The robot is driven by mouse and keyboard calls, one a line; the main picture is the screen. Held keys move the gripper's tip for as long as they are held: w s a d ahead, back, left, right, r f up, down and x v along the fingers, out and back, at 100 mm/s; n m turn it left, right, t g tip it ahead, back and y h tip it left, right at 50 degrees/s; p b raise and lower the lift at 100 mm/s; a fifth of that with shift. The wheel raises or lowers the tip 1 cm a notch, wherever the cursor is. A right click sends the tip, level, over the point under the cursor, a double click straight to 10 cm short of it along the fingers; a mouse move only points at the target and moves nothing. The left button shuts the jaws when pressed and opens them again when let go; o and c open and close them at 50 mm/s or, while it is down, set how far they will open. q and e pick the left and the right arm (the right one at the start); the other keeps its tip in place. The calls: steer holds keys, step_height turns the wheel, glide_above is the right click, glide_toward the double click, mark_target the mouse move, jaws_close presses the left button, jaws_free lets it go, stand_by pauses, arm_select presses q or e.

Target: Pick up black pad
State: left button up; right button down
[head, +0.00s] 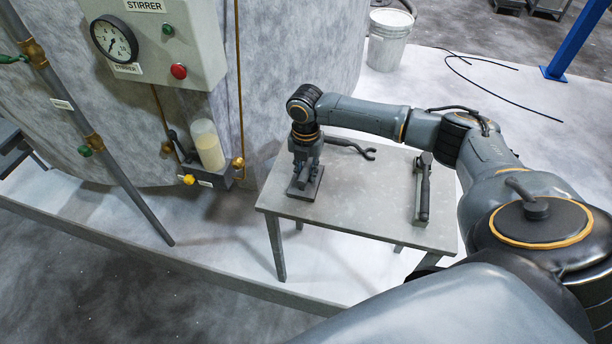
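A dark flat pad (303,194), which looks like the black pad, is at the left part of the small grey table (370,215). My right gripper (303,176) points straight down over it, with its fingers at the raised middle part of the pad. The fingers hide part of the pad, and the view is too small to tell whether they are closed on it. The pad looks level and at the tabletop; I cannot tell whether it touches it. My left gripper is not in view.
A dark forked tool (352,148) lies at the table's back edge. A long dark tool (422,195) lies at its right. The middle of the table is clear. A large tank with a stirrer control box (160,45) stands behind left; a white pail (389,42) stands behind.

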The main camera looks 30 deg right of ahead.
mark_target(305, 169)
steer(key=shift+r, duration=0.1)
steer(key=shift+r+b, duration=0.4)
steer(key=shift+r, duration=0.1)
steer(key=r, duration=0.1)
steer(key=r+b, duration=0.1)
steer(key=shift+s+a+r, duration=0.2)
steer(key=shift+a+r, duration=0.05)
steer(key=shift+r, duration=0.05)
steer(key=s+a+r+b, duration=0.2)
steer(key=s+a+r, duration=0.6)
steer(key=s+r, duration=0.1)
steer(key=shift+s+a+r, duration=0.15)
steer(key=shift+s+a, duration=0.15)
steer(key=shift+s, duration=0.35)
